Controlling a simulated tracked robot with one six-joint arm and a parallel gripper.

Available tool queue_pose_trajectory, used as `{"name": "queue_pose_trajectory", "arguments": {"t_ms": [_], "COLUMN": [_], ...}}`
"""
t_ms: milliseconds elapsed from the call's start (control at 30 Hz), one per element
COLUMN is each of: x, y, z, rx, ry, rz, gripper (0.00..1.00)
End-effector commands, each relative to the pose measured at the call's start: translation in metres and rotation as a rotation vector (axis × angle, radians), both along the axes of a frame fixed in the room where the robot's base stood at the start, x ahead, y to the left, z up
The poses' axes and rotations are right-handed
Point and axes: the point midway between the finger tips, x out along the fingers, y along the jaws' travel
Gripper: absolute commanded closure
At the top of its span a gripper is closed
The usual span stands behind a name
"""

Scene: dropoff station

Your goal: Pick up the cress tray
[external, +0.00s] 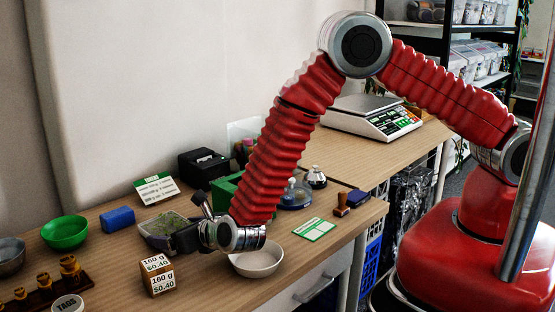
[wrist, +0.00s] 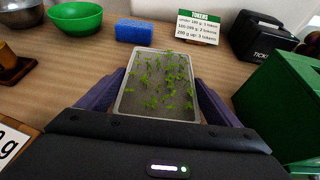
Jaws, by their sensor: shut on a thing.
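The cress tray (wrist: 152,92) is a shallow clear tray with a grey bed and small green sprouts. In the wrist view it lies between the two purple fingers of my gripper (wrist: 153,100), which are shut on its left and right sides. In the external view the tray (external: 163,227) shows at the end of my arm, partly hidden by my gripper (external: 190,222). I cannot tell whether the tray touches the table.
A blue sponge (external: 117,218) and green bowl (external: 65,232) stand to the left. A token sign (external: 156,187) and black ticket box (external: 203,167) stand behind. A white bowl (external: 256,261) and price block (external: 158,275) are near the front. A green box (wrist: 285,105) is close on the right.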

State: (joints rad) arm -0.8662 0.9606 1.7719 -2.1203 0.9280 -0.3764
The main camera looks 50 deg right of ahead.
Motion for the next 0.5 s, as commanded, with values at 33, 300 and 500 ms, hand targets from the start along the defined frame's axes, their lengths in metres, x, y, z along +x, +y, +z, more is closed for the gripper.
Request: {"name": "queue_pose_trajectory", "arguments": {"t_ms": [33, 300, 500], "x": [0.000, 0.001, 0.001], "y": [0.000, 0.001, 0.000], "z": [0.005, 0.040, 0.071], "rx": [0.001, 0.003, 0.003], "ry": [-0.002, -0.003, -0.003], "rz": [0.001, 0.000, 0.000], "gripper": [0.40, 0.40, 0.40]}}
